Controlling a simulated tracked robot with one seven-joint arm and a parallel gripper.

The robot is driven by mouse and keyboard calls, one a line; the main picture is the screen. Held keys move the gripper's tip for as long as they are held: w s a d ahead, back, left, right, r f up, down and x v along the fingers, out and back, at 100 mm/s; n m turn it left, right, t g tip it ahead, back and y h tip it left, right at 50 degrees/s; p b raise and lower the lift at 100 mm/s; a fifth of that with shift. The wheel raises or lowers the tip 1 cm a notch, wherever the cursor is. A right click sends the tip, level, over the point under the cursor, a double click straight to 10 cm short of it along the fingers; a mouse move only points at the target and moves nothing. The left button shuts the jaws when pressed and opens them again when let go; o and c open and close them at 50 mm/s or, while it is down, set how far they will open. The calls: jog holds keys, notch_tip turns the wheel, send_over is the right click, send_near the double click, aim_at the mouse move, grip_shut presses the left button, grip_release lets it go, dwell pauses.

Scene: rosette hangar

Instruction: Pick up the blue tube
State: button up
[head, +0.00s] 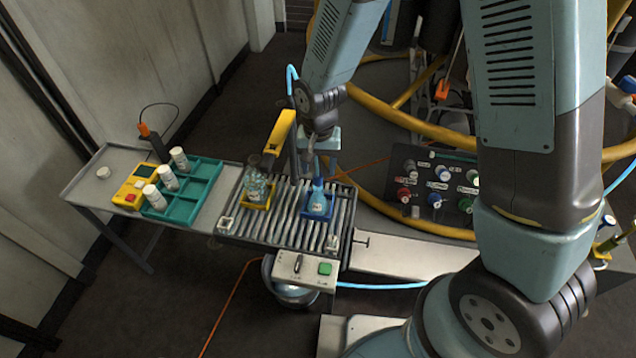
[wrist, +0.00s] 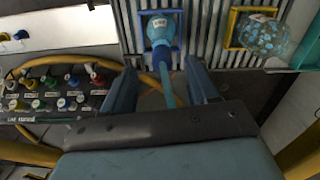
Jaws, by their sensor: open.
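The blue tube (wrist: 167,85) rises from a dark blue collar on a rounded light blue vessel in the wrist view. That vessel (head: 318,200) sits in a square blue holder (head: 306,212) on the ribbed rack. My gripper (head: 312,158) is above the vessel in the head view. In the wrist view my open gripper (wrist: 162,82) has one finger on each side of the tube, with gaps visible on both sides. The tube's near end is partly hidden behind the gripper body. I cannot tell its exact height against the fingertips.
A clear speckled vessel (head: 256,186) stands in a yellow holder left of the blue one. A yellow-topped post (head: 280,132) rises close by. A teal tray (head: 200,190) with white containers is farther left. A panel of coloured knobs (head: 435,185) lies to the right.

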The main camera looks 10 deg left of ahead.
aim_at(318, 174)
jog(key=shift+w+a+f, duration=0.1)
jog(key=shift+f, duration=2.15)
grip_shut()
notch_tip(318, 174, up, 31)
jog(key=shift+f, duration=0.15)
dwell(1.8)
